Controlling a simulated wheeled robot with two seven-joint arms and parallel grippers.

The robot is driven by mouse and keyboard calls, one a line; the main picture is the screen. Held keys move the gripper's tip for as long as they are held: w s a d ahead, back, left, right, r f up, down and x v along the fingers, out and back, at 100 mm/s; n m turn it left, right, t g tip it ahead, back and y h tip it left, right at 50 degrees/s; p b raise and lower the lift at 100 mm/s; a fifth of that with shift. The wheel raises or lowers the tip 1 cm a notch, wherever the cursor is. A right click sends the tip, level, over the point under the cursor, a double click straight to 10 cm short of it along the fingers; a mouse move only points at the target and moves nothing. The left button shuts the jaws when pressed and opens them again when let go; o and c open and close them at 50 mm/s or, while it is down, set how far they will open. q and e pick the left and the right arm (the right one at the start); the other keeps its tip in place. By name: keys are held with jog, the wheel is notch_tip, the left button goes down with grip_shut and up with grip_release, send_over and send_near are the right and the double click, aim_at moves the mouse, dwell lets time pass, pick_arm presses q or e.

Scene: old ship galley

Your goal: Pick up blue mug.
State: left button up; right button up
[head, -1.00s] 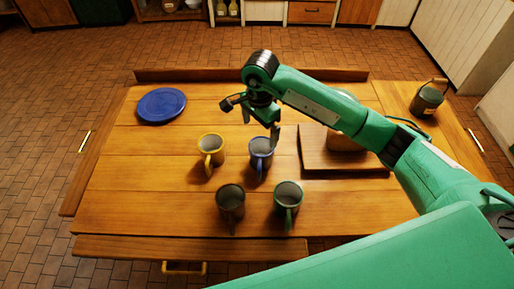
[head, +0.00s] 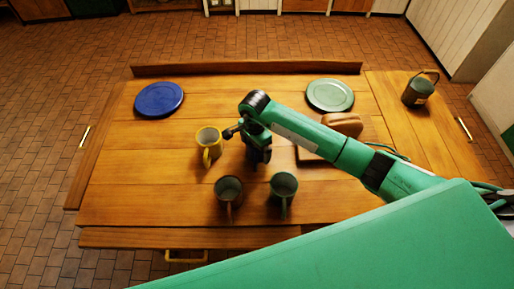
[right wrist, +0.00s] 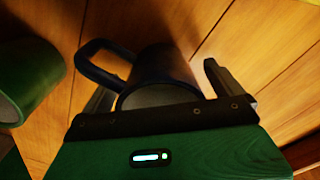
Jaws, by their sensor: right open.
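The blue mug (right wrist: 160,72) shows dark in the right wrist view, with its handle to the upper left. It lies between the two spread fingers of my right gripper (right wrist: 157,84), which is open. In the head view the right gripper (head: 258,155) is down over the mug's place on the table and hides most of it. Whether the fingers touch the mug I cannot tell. My left gripper is not in view.
A yellow mug (head: 208,142) stands close left of the gripper. A brown mug (head: 228,191) and a green mug (head: 283,188) stand in front. A blue plate (head: 159,99), a green plate (head: 330,95), bread (head: 343,124) and a lantern-like pot (head: 419,90) are farther off. The wooden table's left part is clear.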

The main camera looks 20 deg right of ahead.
jog(key=shift+f, duration=0.15)
jog(key=c, duration=1)
jog(key=shift+c, duration=1)
